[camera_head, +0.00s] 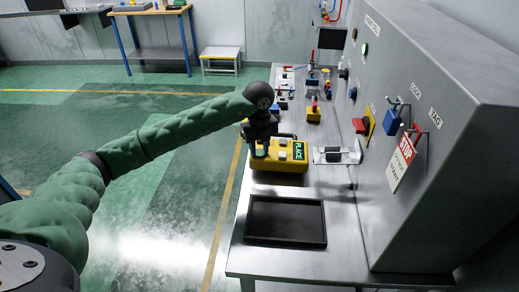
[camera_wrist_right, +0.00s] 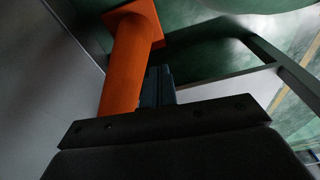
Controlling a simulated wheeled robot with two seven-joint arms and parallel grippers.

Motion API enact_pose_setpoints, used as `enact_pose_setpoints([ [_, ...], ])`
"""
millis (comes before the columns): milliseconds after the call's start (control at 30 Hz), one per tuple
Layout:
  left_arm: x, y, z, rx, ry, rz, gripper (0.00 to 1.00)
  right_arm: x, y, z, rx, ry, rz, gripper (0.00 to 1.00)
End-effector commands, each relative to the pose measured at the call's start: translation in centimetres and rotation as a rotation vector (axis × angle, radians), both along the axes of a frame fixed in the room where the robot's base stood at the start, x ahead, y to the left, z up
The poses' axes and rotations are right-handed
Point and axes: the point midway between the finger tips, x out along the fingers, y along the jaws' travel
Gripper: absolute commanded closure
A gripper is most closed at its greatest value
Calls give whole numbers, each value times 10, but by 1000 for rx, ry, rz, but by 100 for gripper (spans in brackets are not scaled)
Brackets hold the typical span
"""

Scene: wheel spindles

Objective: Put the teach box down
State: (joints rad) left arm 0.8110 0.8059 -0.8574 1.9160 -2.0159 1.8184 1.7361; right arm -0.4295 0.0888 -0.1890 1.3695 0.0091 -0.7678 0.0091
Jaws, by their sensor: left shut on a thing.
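The teach box is a yellow box (camera_head: 278,160) with a dark top edge, grey buttons and a green display reading "PLACE". It is at the left edge of the metal bench (camera_head: 322,196) in the head view, behind a black tray. My left gripper (camera_head: 262,147) points down and is shut on the teach box. I cannot tell whether the box touches the bench top. My right gripper is not in the head view.
The empty black tray (camera_head: 286,220) lies on the near bench. A grey cabinet (camera_head: 440,130) with switches and a red-and-white stop tag (camera_head: 401,164) stands along the right.

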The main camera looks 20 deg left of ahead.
Motion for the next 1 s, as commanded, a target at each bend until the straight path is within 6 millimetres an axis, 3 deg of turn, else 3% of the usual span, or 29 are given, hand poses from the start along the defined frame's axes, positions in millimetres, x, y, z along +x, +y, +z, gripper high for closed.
enact_pose_setpoints([
  [200,0,0,-13,-1,-2,-1,100,-5,-5,-12,-4,-8,3,100],
  [433,0,0,-15,-1,-2,-1,100,-6,-5,-13,-5,-10,3,100],
  [467,0,0,-17,1,1,-1,63,-5,-5,-14,-5,-10,3,100],
  [567,0,0,-17,1,1,-1,45,-5,-5,-14,-5,-10,3,100],
  [1000,0,0,-10,0,-1,-1,45,-6,-7,-15,-7,2,2,100],
])
